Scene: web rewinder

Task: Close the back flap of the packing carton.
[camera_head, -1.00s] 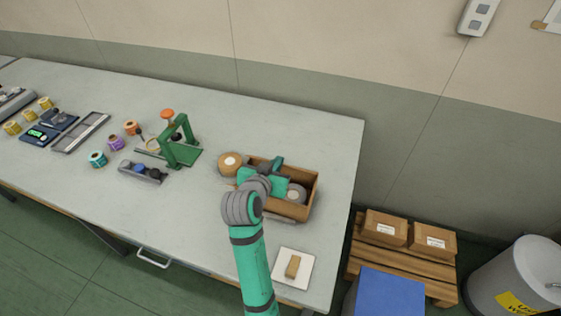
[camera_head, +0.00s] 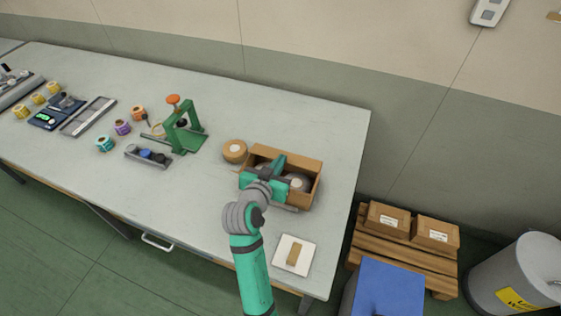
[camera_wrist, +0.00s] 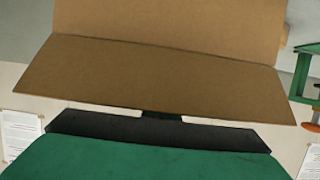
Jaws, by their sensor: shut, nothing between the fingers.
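The brown packing carton (camera_head: 311,187) stands at the right part of the table, with its top open. Its back panel and flap (camera_head: 300,160) stand up along the far side. Pale round rolls (camera_head: 301,181) lie inside. My green gripper (camera_head: 278,165) is over the carton, shut and empty, with its fingers toward the back side. In the wrist view, two cardboard panels meet at a fold, and the outer one (camera_wrist: 150,85) looks like the back flap. My dark fingertips (camera_wrist: 160,115) show at its edge; I cannot tell whether they touch it.
A tan roll (camera_head: 235,151) stands left of the carton. The green rewinder frame (camera_head: 184,130) is farther left. A white pad with a small tan block (camera_head: 294,254) lies in front. The table behind the carton is clear.

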